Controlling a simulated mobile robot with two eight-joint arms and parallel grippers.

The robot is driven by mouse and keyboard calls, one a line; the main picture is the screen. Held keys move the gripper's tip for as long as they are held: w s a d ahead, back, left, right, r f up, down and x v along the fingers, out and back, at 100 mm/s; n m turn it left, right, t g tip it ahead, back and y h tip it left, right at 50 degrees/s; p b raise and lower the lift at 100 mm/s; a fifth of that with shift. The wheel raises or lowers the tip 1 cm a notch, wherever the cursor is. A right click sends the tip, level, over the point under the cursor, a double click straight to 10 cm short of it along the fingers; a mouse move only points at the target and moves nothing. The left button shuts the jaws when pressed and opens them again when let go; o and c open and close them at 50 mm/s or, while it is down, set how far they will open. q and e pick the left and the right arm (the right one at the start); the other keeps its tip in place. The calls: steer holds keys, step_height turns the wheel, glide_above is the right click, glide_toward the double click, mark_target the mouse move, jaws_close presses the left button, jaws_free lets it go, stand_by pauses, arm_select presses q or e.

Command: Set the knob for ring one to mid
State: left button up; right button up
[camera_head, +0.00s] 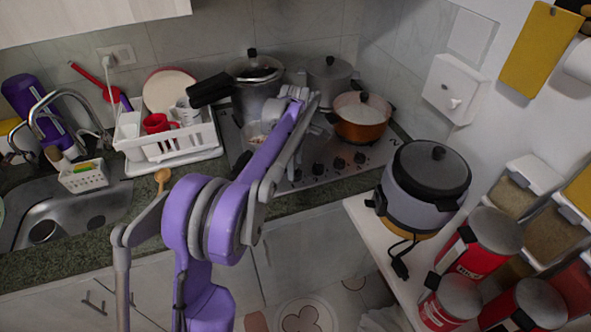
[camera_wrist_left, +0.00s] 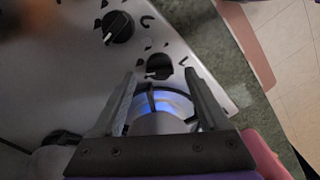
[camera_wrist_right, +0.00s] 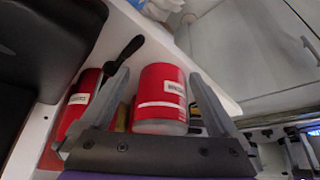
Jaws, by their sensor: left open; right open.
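The cooktop (camera_head: 330,171) is a steel hob with a row of dark knobs along its front edge; one is the knob (camera_head: 339,163). Another black knob (camera_wrist_left: 118,27) lies farther up and left. A blue glow shows between the fingers. My right gripper (camera_wrist_right: 159,78) is open, with a red canister (camera_wrist_right: 160,95) in view between its fingers.
An orange pot (camera_head: 362,121) and steel pots (camera_head: 256,90) stand on the hob. A rice cooker (camera_head: 425,190) stands on the right counter near red canisters (camera_head: 483,240). A white dish rack (camera_head: 170,143) and sink (camera_head: 75,212) are at left.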

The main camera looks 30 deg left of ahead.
arm_select(q)
steer(key=shift+f, duration=1.1)
jaws_close()
steer(key=shift+m, duration=0.3)
steer(key=m, duration=0.5)
steer(key=shift+b, duration=0.3)
steer(key=m, duration=0.6)
steer(key=shift+m, duration=0.3)
